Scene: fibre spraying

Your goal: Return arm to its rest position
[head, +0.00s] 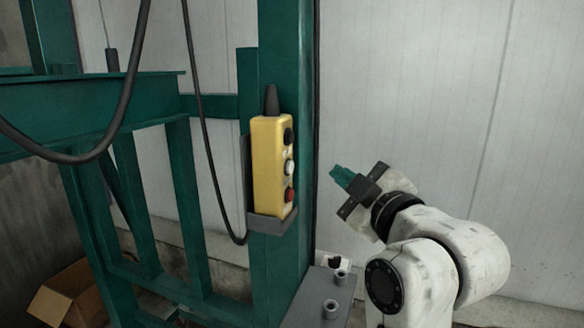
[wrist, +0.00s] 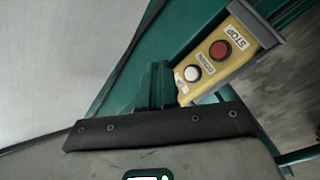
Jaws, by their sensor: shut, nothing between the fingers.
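My gripper (head: 342,176) is at the end of my white arm, right of the green post in the head view. Its teal fingers are shut with nothing between them and point left and up. In the wrist view the closed fingers (wrist: 155,84) show above the dark gripper body. A yellow control box (head: 271,168) with black, white and red buttons hangs in a grey holder on the post. The box also shows in the wrist view (wrist: 208,82), where its red button is by a STOP label. In the head view a gap separates the fingers from the box.
The green steel frame (head: 285,60) fills the left and middle. Black cables (head: 205,120) hang in front of it. A cardboard box (head: 68,292) lies on the floor at lower left. The pale wall (head: 430,90) behind my arm is clear.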

